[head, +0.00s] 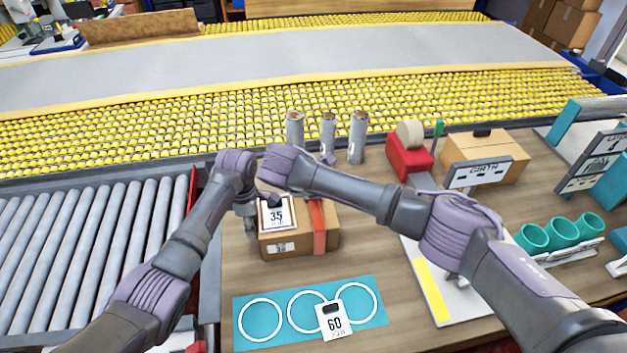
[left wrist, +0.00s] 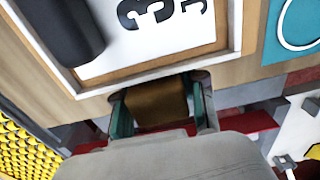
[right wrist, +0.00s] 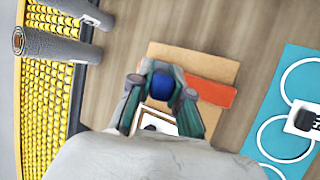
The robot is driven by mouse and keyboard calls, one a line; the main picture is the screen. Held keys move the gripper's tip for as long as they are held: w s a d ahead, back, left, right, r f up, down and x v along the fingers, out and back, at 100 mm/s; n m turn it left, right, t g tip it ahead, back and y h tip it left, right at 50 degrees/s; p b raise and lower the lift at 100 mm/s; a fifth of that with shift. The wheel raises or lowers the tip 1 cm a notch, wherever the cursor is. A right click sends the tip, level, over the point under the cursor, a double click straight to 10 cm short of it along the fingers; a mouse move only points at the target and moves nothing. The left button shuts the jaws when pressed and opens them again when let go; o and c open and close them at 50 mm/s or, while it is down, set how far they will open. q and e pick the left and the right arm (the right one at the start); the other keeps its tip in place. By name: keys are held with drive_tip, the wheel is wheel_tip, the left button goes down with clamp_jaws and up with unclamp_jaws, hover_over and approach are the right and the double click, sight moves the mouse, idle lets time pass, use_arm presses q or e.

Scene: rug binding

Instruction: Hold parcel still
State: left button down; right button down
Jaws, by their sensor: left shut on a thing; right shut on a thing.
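The parcel (head: 318,240) is a brown cardboard box with a red strap (head: 317,222), standing on the wooden table. A white framed card marked 35 (head: 280,215) lies on its left part, and also shows in the left wrist view (left wrist: 150,65). My left gripper (head: 250,222) is at the parcel's left side. In the left wrist view its teal fingers (left wrist: 162,112) are closed on brown cardboard under the frame's edge. My right gripper (head: 270,192) is above the card. In the right wrist view its fingers (right wrist: 160,110) close around a dark blue piece (right wrist: 161,86); its lower end is hidden.
A teal mat (head: 243,334) with white rings and a tag marked 60 (head: 334,322) lies in front. Grey rolls (head: 357,138) stand behind the parcel. A red tape dispenser (head: 408,160) and another box (head: 500,160) stand right. Rollers (head: 90,245) run along the left.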

sight(318, 218)
drive_tip(key=s+t, duration=0.1)
drive_tip(key=f+t, duration=0.1)
drive_tip(key=s+f+m+t, duration=0.1)
drive_tip(key=t, duration=0.1)
drive_tip(key=shift+s+d+f, duration=0.2)
drive_tip(key=shift+s, duration=0.1)
drive_tip(key=t, duration=0.1)
drive_tip(key=s+f+t, duration=0.1)
drive_tip(key=shift+d+f+m+t, duration=0.15)
drive_tip(key=shift+f+m+t, duration=0.1)
drive_tip(key=shift+m+t, duration=0.15)
drive_tip(key=shift+f+t, duration=0.3)
drive_tip(key=shift+t, duration=0.4)
drive_tip(key=c, duration=1.1)
unclamp_jaws()
drive_tip(key=shift+r, duration=0.15)
